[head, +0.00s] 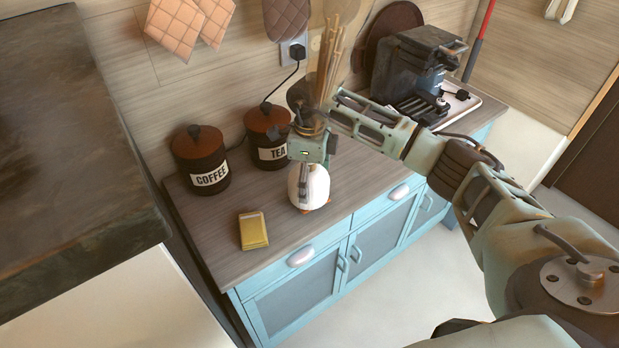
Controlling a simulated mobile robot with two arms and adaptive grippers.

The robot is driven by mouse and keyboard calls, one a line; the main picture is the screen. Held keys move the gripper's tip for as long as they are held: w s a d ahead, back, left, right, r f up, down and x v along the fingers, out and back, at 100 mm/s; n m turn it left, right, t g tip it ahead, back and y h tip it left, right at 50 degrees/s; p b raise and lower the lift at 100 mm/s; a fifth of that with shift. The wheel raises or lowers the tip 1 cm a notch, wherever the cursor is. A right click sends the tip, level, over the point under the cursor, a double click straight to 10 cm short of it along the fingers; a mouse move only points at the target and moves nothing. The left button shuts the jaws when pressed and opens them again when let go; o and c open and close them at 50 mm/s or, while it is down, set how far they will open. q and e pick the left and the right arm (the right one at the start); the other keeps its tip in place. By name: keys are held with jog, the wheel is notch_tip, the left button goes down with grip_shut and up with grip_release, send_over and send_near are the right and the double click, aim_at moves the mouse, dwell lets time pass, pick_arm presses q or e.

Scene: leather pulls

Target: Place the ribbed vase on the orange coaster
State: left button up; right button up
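A rounded white object (317,188), which looks like the ribbed vase, stands upright on the wooden counter near its front edge. Small orange patches (306,211) show at its base; they may be the rim of the orange coaster, mostly hidden under it. My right gripper (303,186) points down right at the white object, with a grey finger in front of its upper part. Whether the fingers are closed on it is too small to tell. My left gripper is not in view.
Coffee (201,160) and tea (268,137) canisters stand behind on the left. A yellow box (253,230) lies at the front left. A coffee machine (418,67) is at the far right, and long sticks (330,62) stand behind my gripper. Bare counter (208,215) shows left of the yellow box.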

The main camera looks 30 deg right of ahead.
jog(key=shift+o, duration=0.3)
jog(key=shift+r, duration=0.15)
jog(key=shift+r, duration=0.25)
notch_tip(320, 180, up, 11)
jog(key=b, duration=0.3)
jog(key=shift+f, duration=0.2)
jog(key=shift+r, duration=0.45)
